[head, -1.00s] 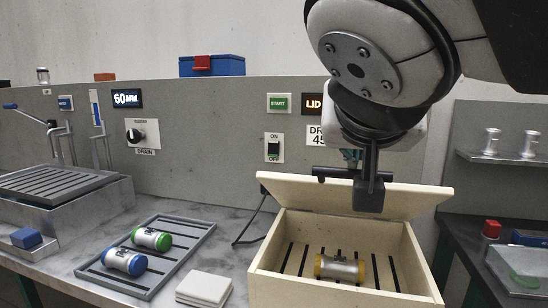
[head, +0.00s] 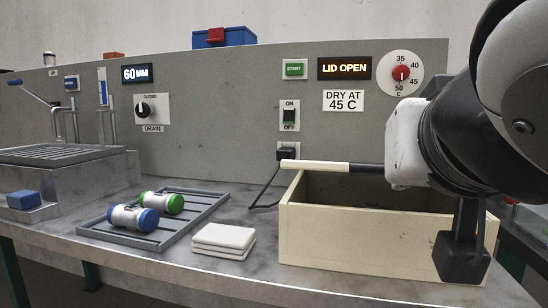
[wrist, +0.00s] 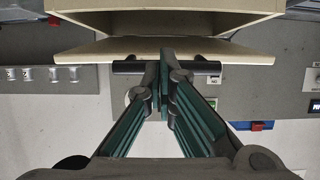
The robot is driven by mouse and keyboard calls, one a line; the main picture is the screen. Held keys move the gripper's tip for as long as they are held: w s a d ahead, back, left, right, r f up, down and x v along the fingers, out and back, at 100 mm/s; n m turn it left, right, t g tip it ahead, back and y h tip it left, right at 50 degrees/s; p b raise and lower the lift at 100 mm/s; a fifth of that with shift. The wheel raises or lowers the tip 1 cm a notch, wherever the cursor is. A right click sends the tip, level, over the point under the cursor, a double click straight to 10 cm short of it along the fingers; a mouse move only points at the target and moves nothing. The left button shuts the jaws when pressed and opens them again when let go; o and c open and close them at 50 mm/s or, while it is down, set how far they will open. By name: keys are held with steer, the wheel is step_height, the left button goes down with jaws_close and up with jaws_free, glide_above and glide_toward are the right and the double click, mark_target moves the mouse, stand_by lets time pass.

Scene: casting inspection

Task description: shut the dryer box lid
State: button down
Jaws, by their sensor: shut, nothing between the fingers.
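The dryer box (head: 360,240) is a cream open-topped box at the right of the head view. Its cream lid (head: 315,166) shows there as a thin, nearly edge-on strip above the rear of the box, with a dark gap beneath. The lid also spans the wrist view (wrist: 90,53), with a black handle bar (wrist: 205,66) along its edge. My gripper (wrist: 164,60) is shut and empty, its fingertips at the middle of that bar; I cannot tell whether they touch it. My arm hides the fingers and the lid's right part in the head view. The display (head: 344,68) reads LID OPEN.
A grey tray (head: 192,228) holds castings with blue (head: 148,222) and green (head: 175,203) ends. Folded white cloths (head: 222,240) lie left of the box. A plug and cable (head: 286,154) sit behind its left corner. The upright panel (head: 220,125) stands behind.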

step_height(320, 180, down, 6)
steer(key=b, duration=0.3)
steer(key=shift+s, duration=0.4)
steer(key=shift+a, duration=0.1)
